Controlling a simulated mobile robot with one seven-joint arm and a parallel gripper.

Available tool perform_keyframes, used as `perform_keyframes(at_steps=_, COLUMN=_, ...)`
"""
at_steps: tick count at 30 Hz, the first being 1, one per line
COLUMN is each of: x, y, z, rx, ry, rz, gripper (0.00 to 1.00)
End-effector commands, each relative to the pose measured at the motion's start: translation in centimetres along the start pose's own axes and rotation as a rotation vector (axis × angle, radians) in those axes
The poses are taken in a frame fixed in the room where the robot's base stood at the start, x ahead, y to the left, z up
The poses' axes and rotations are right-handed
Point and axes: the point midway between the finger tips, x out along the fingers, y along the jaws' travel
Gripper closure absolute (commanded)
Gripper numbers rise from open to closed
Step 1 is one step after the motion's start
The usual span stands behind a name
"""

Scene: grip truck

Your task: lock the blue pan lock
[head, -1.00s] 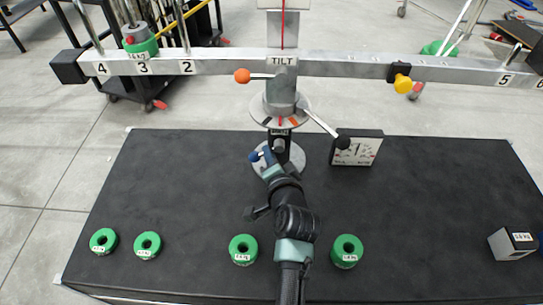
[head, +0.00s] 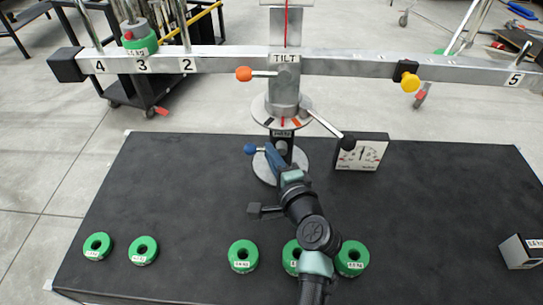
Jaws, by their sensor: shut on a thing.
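The blue pan lock (head: 249,149) is a small lever with a blue ball end. It sticks out to the left from the foot of the central column (head: 284,147), low under the orange tilt lever. My gripper (head: 270,153) reaches in from the front and is shut on the lever, just right of the ball. The fingertips and the lever's root at the column are small and partly hidden, so the exact contact is hard to see.
The orange tilt lever (head: 243,74) and a black-knobbed lever (head: 345,143) stick out above. A dial box (head: 362,152) stands right of the column. Green ring weights (head: 243,256) lie along the black platform's front; a metal block (head: 521,252) sits at right.

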Motion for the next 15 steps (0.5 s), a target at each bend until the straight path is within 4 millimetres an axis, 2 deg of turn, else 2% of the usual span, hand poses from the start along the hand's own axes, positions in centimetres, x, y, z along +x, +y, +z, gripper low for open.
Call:
perform_keyframes(at_steps=11, x=0.02, y=-0.12, z=0.05, rx=0.01, ry=-0.003, rz=-0.004, gripper=1.0)
perform_keyframes(at_steps=12, x=0.02, y=-0.13, z=0.05, rx=0.01, ry=-0.002, rz=-0.004, gripper=0.83)
perform_keyframes(at_steps=15, x=0.02, y=-0.12, z=0.05, rx=0.009, ry=-0.002, rz=-0.004, gripper=0.65)
